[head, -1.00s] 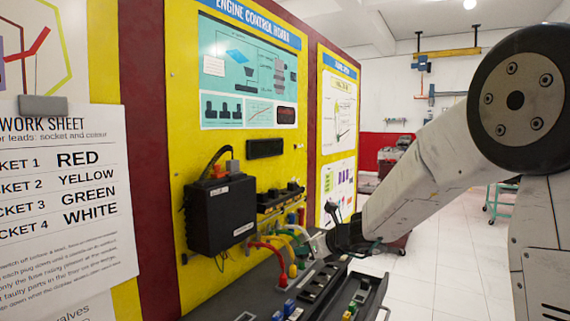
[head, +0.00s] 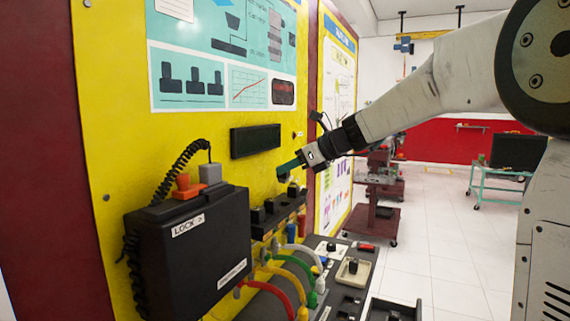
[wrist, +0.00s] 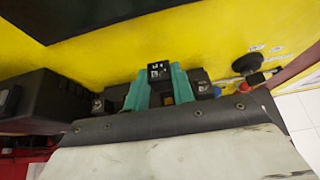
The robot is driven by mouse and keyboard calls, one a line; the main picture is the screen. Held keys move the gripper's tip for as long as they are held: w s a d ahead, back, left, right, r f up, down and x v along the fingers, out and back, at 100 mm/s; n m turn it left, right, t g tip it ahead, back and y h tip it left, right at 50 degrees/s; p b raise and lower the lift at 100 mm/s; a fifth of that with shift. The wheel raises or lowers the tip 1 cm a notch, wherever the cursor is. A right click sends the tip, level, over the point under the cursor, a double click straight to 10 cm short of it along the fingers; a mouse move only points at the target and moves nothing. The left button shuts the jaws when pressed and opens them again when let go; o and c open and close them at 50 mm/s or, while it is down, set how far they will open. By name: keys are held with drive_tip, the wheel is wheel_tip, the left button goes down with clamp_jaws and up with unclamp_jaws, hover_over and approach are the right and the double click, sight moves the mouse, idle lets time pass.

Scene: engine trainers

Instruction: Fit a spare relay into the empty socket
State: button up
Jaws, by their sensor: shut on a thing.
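My gripper (head: 285,171), with green fingers, is up in front of the yellow board, just above a black row of relays or sockets (head: 275,214). In the wrist view my gripper (wrist: 158,88) is shut on a small black block with pale marks, a relay (wrist: 158,70), held between the two green fingertips. In the head view the held relay is too small to make out clearly. Part of the black row (wrist: 203,87) shows behind the fingers in the wrist view. Which socket is empty cannot be told.
A black box (head: 190,255) with an orange plug and coiled lead stands left of the row. Coloured leads (head: 290,275) run below it. A dark display (head: 255,139) is above. A bench with switches and an open drawer (head: 395,310) is below right.

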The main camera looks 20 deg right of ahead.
hover_over(290, 205)
drive_tip(key=shift+w+a+f, duration=0.1)
drive_tip(key=shift+w+f, duration=0.05)
drive_tip(key=shift+f, duration=1.1)
drive_tip(key=shift+w+a+f, duration=0.1)
drive_tip(key=shift+w+f, duration=0.05)
drive_tip(key=shift+f, duration=1.05)
drive_tip(key=shift+s+d, duration=0.15)
drive_tip(key=shift+d, duration=0.05)
drive_tip(key=shift+f, duration=0.95)
drive_tip(key=o, duration=0.7)
drive_tip(key=shift+o, duration=0.2)
drive_tip(key=v, duration=0.5)
drive_tip(key=shift+a+r, duration=0.1)
drive_tip(key=shift+r, duration=0.3)
